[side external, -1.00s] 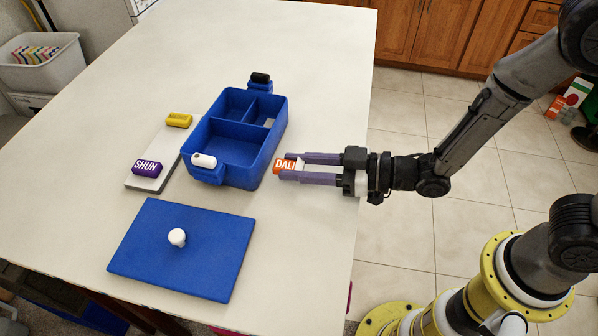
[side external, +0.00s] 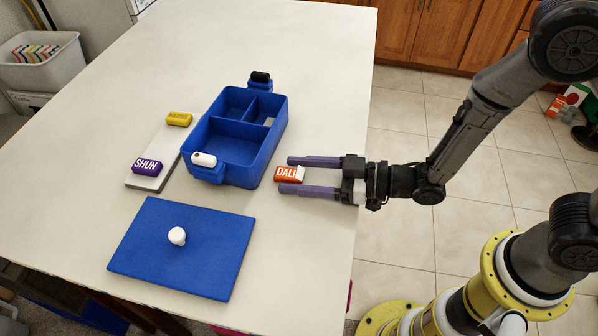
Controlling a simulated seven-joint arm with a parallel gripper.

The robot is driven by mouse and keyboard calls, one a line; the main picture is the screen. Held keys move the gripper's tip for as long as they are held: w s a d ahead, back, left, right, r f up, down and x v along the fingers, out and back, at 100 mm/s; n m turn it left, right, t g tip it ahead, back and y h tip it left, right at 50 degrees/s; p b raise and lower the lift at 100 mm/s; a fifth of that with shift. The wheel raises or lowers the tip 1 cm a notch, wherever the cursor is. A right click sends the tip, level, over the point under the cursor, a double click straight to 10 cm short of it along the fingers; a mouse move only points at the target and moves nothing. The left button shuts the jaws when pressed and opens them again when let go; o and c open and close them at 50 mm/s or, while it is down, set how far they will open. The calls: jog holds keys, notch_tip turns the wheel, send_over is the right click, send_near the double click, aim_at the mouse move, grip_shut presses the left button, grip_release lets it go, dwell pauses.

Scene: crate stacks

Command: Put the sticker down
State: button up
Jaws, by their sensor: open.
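The sticker is a small orange and white block lettered DALI (side external: 288,174). It appears to lie on the white table to the right of the blue crate. My gripper (side external: 292,176) is open, with one purple finger above the block and the other below it in the picture. The fingers stand apart from the block, with gaps on both sides. Nothing is held.
A blue crate (side external: 262,165) with compartments stands left of my gripper. A blue lid (side external: 150,235) with a white knob (side external: 177,236) lies in front.

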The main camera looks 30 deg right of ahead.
jog(key=shift+r, duration=0.25)
jog(key=v, duration=1.2)
jog(key=w+d+r+m+h, duration=0.2)
jog(key=d+r+h, duration=0.1)
jog(key=d+h, duration=0.25)
jog(key=w+d+r+m+h, duration=0.2)
jog(key=w+d+h, duration=0.15)
jog(key=d, duration=0.35)
jog(key=s+d+r+m+g+h, duration=0.2)
jog(key=s+d+r, duration=0.1)
jog(key=s+d, duration=0.2)
jog(key=shift+s+r+m+g, duration=0.3)
jog(key=shift+s+m, duration=0.1)
jog(key=shift+s, duration=0.1)
jog(key=shift+o, duration=0.5)
jog(key=s+r+m+g, duration=0.2)
jog(key=s+g, duration=0.1)
jog(key=s, duration=0.8)
jog(key=shift+d+r, duration=0.2)
jog(key=shift+d, duration=0.05)
